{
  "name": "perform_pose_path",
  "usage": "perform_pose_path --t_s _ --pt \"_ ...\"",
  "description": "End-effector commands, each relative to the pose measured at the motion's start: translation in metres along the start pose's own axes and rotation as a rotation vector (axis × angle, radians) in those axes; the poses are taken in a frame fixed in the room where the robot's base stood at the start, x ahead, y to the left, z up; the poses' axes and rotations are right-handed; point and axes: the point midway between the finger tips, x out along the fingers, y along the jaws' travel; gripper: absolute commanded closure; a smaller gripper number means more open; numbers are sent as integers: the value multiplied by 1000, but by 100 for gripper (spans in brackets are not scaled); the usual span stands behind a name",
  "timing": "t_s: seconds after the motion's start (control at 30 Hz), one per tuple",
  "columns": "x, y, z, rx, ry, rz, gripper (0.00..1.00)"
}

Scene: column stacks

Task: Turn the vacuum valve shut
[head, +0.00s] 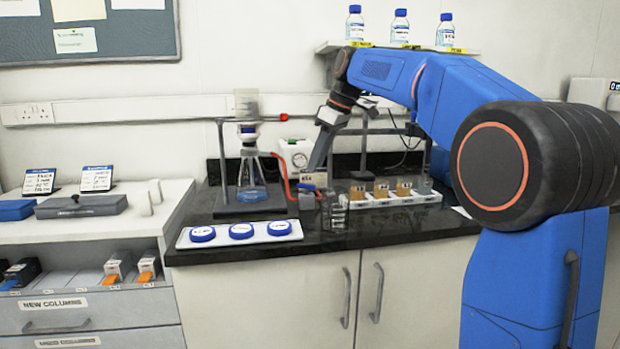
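A flask (252,172) with blue liquid stands on a dark stand, with a clear funnel (247,104) above it. A red hose (284,178) runs from near the flask toward a small grey fitting with a blue top (306,188), which may be the vacuum valve; its handle position is too small to tell. A white pump-like box (294,152) with a dial stands behind. My arm reaches in from the right and bends down, and my gripper (312,172) is low by the blue-topped fitting. The fingertips are tiny and partly lost among the fittings, so contact and opening cannot be told.
A white rack (392,200) with amber-labelled containers stands right of the fitting. Small clear vials (335,212) stand close in front. A white tray (270,238) with blue discs lies at the counter's front edge. Bottles (400,27) stand on the shelf above my arm.

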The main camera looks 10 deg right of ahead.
Motion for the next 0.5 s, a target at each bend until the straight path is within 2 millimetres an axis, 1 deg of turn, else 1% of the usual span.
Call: perform_pose_path --t_s 0.03,0.2,0.33,0.5 --pt "10 -1 0 -1 -1 -2 72" --pt "36 -1 0 -1 -1 -2 72" --pt "49 0 0 0 -1 -1 72" --pt "58 0 0 0 0 0 72"
